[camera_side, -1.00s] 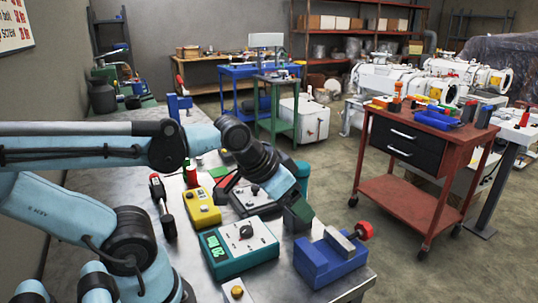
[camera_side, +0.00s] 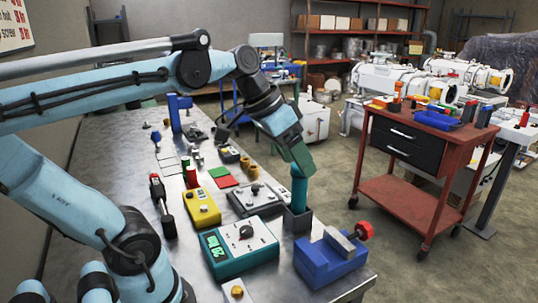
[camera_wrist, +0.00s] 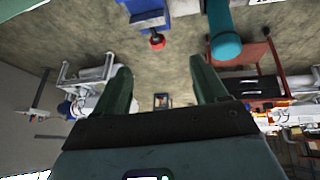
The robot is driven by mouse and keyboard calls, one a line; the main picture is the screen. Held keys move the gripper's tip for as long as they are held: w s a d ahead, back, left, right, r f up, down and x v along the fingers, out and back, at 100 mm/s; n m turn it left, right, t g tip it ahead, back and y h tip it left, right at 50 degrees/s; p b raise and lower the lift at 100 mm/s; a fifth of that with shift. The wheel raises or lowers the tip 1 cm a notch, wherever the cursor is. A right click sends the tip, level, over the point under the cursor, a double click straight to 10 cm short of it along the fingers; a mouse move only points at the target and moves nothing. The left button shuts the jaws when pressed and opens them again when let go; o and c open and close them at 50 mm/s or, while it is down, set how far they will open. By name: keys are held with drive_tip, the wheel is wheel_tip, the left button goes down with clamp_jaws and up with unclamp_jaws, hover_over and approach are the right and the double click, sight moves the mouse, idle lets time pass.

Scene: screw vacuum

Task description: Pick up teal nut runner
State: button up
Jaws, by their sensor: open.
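The teal nut runner (camera_side: 299,192) stands upright in a dark square holder (camera_side: 297,219) near the far right edge of the metal bench. In the wrist view the nut runner (camera_wrist: 225,46) shows at the upper right, beyond the right finger, not between the fingers. My gripper (camera_side: 301,161) is tilted downward at the nut runner's top in the side view and hides its upper end. In the wrist view my gripper (camera_wrist: 163,82) has its two green fingers spread wide with nothing between them.
A blue vise (camera_side: 325,262) with a red knob stands in front of the holder. A teal control box (camera_side: 240,248), a grey box (camera_side: 255,199) and a yellow box (camera_side: 202,207) lie to the left. A red cart (camera_side: 420,185) stands across open floor.

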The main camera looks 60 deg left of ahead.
drive_tip(key=a+r+m+t+h, duration=0.1)
drive_tip(key=a+m+t+h, duration=0.55)
drive_tip(key=a, duration=0.95)
drive_tip(key=m+g+h, duration=0.2)
hover_over(305, 206)
drive_tip(key=s+a, duration=0.3)
drive_tip(key=a, duration=0.1)
drive_tip(key=shift+n+t, duration=0.25)
wheel_tip(305, 206, down, 12)
drive_tip(key=shift+d+f, duration=0.1)
drive_tip(key=shift+f+x, duration=0.15)
drive_tip(key=shift+x, duration=1.15)
drive_tip(key=shift+f+x, duration=0.2)
drive_tip(key=shift+x, duration=1.05)
clamp_jaws()
drive_tip(key=shift+r, duration=5.05)
